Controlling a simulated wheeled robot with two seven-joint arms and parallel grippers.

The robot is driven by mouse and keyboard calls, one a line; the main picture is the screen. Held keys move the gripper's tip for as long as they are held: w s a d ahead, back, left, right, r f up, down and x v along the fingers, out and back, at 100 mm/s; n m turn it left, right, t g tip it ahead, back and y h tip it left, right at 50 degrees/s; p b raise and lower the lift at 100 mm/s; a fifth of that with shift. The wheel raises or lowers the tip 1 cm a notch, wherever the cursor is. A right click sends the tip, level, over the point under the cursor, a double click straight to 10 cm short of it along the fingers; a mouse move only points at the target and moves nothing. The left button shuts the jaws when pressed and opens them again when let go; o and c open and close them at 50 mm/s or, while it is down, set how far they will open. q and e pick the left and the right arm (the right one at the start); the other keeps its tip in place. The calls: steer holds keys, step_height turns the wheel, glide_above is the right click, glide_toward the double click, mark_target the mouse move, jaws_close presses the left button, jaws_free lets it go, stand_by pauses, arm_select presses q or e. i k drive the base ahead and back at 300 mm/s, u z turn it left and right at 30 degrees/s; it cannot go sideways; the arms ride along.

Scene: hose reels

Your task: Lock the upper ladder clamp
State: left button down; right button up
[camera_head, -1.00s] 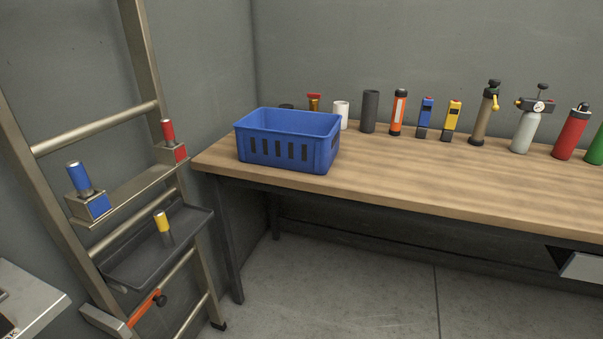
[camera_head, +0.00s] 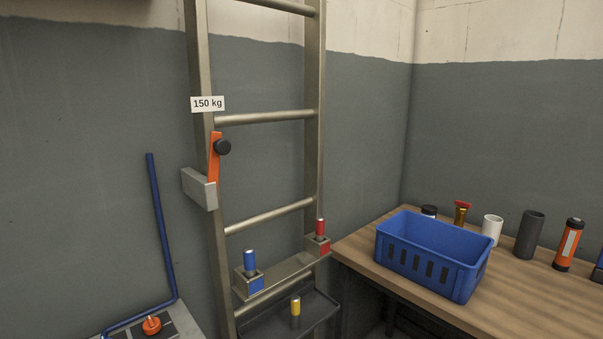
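The upper ladder clamp is a grey block (camera_head: 199,188) on the left rail of the metal ladder (camera_head: 314,90). Neither of my grippers shows in the view.
A ladder shelf holds a blue cylinder (camera_head: 250,262) and a red cylinder (camera_head: 320,229); a yellow-topped one (camera_head: 295,305) stands in the dark tray below. A blue crate (camera_head: 432,255) sits on the wooden bench (camera_head: 362,257) at right. A blue bent pipe (camera_head: 161,230) rises at left.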

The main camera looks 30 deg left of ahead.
mark_target(220, 146)
steer(key=u, duration=1.65)
steer(key=i, duration=0.1)
steer(key=z, duration=0.25)
steer(key=k, duration=1.3)
steer(key=z, duration=0.45)
steer(key=i, duration=0.7)
steer(key=z, duration=0.4)
